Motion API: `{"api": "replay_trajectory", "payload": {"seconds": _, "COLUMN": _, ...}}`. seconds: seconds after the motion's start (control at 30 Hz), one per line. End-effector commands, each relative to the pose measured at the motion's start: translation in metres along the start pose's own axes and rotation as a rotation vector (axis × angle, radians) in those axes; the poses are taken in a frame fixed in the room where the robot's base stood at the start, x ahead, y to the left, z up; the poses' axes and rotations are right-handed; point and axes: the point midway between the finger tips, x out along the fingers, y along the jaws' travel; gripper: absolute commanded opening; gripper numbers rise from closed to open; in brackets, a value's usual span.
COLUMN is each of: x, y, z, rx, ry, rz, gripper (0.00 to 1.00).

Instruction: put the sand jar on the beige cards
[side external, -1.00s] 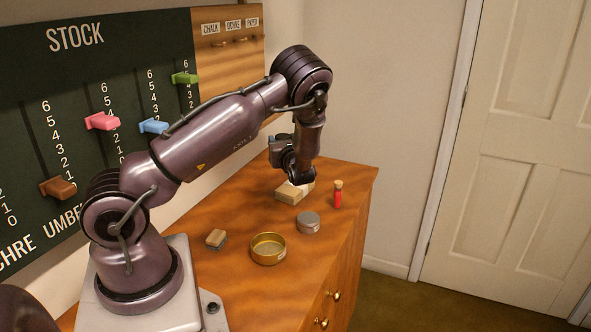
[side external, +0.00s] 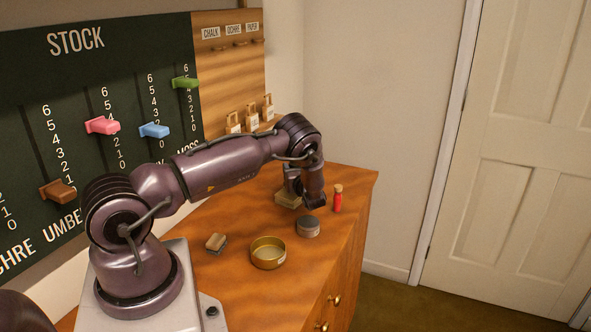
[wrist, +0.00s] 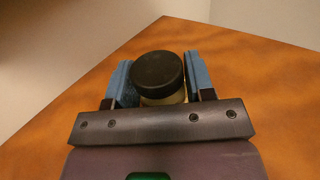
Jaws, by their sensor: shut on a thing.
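In the wrist view, the sand jar (wrist: 160,72) is upright with a black lid and a pale body. It sits between the two blue fingers of my gripper (wrist: 159,82), which is shut on it. In the side view, my arm hides the jar and the fingertips.
A red corked vial (side external: 338,198) stands right of the cards. A grey round tin (side external: 308,227) is just in front of my wrist. A brass dish (side external: 268,254) and a small wooden block (side external: 216,242) lie nearer. The stock board (side external: 90,130) stands behind. The table's right edge is close.

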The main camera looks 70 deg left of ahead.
Motion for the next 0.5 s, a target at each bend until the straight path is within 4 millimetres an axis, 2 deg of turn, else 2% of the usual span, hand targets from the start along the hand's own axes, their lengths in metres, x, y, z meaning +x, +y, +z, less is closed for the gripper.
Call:
{"api": "replay_trajectory", "payload": {"seconds": 0.23, "x": 0.0000, "y": 0.0000, "z": -0.0020, "rx": 0.000, "ry": -0.001, "rz": 0.000, "gripper": 0.23}}
{"api": "replay_trajectory", "payload": {"seconds": 0.27, "x": -0.0001, "y": 0.0001, "z": -0.0027, "rx": 0.000, "ry": 0.000, "rz": 0.000, "gripper": 0.51}}
{"api": "replay_trajectory", "payload": {"seconds": 0.37, "x": 0.0000, "y": 0.0001, "z": -0.0022, "rx": 0.000, "ry": 0.000, "rz": 0.000, "gripper": 0.74}}
{"api": "replay_trajectory", "payload": {"seconds": 0.5, "x": 0.0000, "y": 0.0001, "z": -0.0021, "rx": 0.000, "ry": 0.000, "rz": 0.000, "gripper": 0.74}}
